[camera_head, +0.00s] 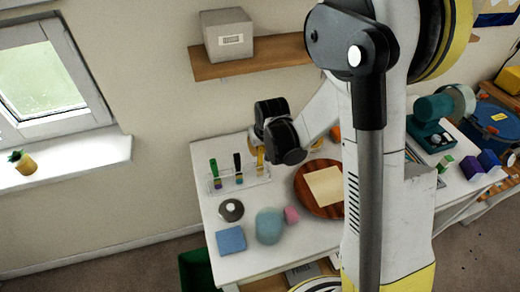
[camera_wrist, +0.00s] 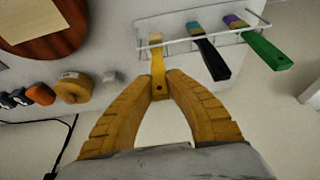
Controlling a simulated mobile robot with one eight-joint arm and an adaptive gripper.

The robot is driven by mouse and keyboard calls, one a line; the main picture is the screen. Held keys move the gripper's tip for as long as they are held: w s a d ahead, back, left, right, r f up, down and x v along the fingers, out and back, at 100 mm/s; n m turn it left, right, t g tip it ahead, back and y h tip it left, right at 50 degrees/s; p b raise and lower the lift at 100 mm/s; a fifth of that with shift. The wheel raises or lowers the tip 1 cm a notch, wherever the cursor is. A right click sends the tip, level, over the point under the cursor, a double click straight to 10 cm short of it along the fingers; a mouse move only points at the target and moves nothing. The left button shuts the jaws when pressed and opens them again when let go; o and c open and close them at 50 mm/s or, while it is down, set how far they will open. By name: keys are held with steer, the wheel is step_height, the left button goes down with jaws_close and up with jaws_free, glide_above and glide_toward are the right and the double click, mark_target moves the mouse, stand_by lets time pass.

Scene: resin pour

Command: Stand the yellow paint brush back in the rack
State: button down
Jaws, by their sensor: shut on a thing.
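The yellow paint brush (camera_wrist: 157,58) is upside of my gripper's fingertips in the wrist view, its handle end between them. My gripper (camera_wrist: 160,84) is shut on that handle. The brush's pale tip overlaps the left end of the clear rack (camera_wrist: 226,36); whether it is seated in a slot I cannot tell. In the head view the yellow brush (camera_head: 260,160) appears upright at the right end of the rack (camera_head: 250,184), just below my black wrist parts, which hide its top. A black-handled brush (camera_head: 237,165) and a green-handled brush (camera_head: 214,170) stand in the rack.
A grey round item (camera_head: 231,210), a blue block (camera_head: 231,240), a blue rounded object (camera_head: 269,226) and a pink block (camera_head: 291,215) lie in front of the rack. A round wooden board (camera_head: 303,190) lies right. A shelf (camera_head: 270,60) with a grey box (camera_head: 228,35) is above.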

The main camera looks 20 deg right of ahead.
steer(key=shift+f, duration=0.1)
steer(key=c, duration=0.8)
jaws_free()
steer(key=shift+c, duration=0.2)
steer(key=shift+r+p, duration=2.6)
steer(key=shift+r, duration=1.4)
steer(key=s+f+t+b, duration=0.2)
steer(key=s+b, duration=1.7)
steer(key=s, duration=0.3)
steer(key=shift+t, duration=0.4)
